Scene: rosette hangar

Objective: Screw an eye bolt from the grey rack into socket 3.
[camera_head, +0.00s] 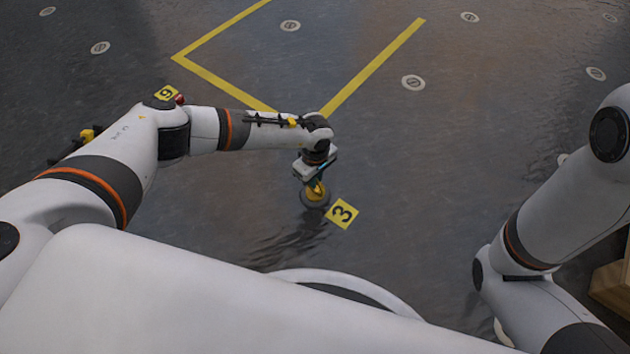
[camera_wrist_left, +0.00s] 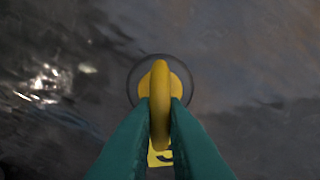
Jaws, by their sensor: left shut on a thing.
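My left gripper (camera_head: 314,181) points down at the floor beside the yellow label 3 (camera_head: 341,213). It is shut on a yellow eye bolt (camera_head: 316,192), which also shows between the green fingers in the left wrist view (camera_wrist_left: 160,85). The bolt stands over socket 3 (camera_head: 315,202), whose dark round rim shows around the bolt's base in the left wrist view (camera_wrist_left: 133,82). How deep the bolt sits in the socket is hidden. The right arm shows at the right, but its gripper is out of view. The grey rack is not in view.
Several pale round floor fittings, one of them (camera_head: 413,83) to the upper right, dot the dark, shiny floor. Yellow lines (camera_head: 375,66) mark the floor beyond my left arm. A wooden object (camera_head: 610,288) shows at the right edge. The floor around socket 3 is clear.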

